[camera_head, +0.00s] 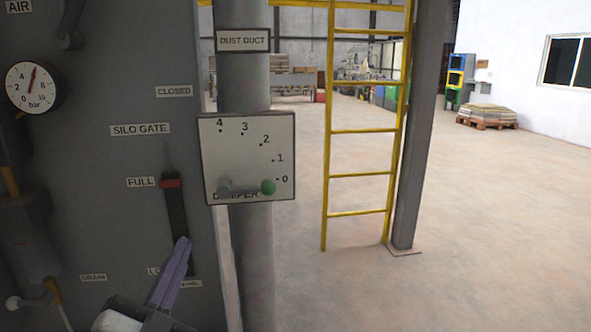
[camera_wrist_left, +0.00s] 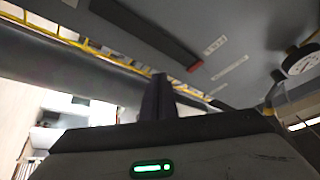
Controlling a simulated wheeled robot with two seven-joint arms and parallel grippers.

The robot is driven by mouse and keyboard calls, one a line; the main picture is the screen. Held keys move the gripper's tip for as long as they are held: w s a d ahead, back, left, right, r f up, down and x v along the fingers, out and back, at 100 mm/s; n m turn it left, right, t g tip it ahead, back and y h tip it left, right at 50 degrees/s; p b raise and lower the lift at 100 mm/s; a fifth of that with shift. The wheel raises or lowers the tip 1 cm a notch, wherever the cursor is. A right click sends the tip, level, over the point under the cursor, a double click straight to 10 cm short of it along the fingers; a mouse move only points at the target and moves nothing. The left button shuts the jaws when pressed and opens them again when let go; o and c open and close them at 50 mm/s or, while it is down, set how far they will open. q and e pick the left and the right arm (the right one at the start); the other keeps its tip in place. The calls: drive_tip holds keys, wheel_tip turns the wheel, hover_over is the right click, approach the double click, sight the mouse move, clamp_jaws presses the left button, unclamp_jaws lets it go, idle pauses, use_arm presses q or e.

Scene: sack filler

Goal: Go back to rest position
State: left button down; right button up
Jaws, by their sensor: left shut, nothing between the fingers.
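My left gripper (camera_head: 182,248) is in the lower left of the head view, in front of the grey panel (camera_head: 115,115). Its purple-grey fingers are shut together with nothing between them. I cannot tell if the fingers touch the panel. The left wrist view also shows the closed fingers (camera_wrist_left: 157,98) and the red marker (camera_wrist_left: 195,66). My right gripper is not in view.
A white damper plate (camera_head: 247,150) on the dust duct (camera_head: 245,85) has a lever with a green knob (camera_head: 268,187) near 0. A yellow ladder (camera_head: 365,130) and grey post stand right, with open floor beyond.

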use_arm(q)
drive_tip(key=s+d+f+n+g+y+p, duration=0.1)
drive_tip(key=s+f+n+g, duration=0.3)
drive_tip(key=f, duration=0.9)
drive_tip(key=s+d+f+n+g, duration=0.15)
drive_tip(key=s+f+g, duration=0.3)
drive_tip(key=f, duration=0.75)
drive_tip(key=s+f+n+g+p, duration=0.1)
drive_tip(key=s+f+n+g, duration=0.2)
drive_tip(key=s+f, duration=1)
drive_tip(key=s+d+g, duration=0.1)
drive_tip(key=s+g, duration=0.1)
drive_tip(key=s, duration=0.1)
drive_tip(key=shift+f+n, duration=0.3)
drive_tip(key=shift+n, duration=0.05)
drive_tip(key=shift+a, duration=0.15)
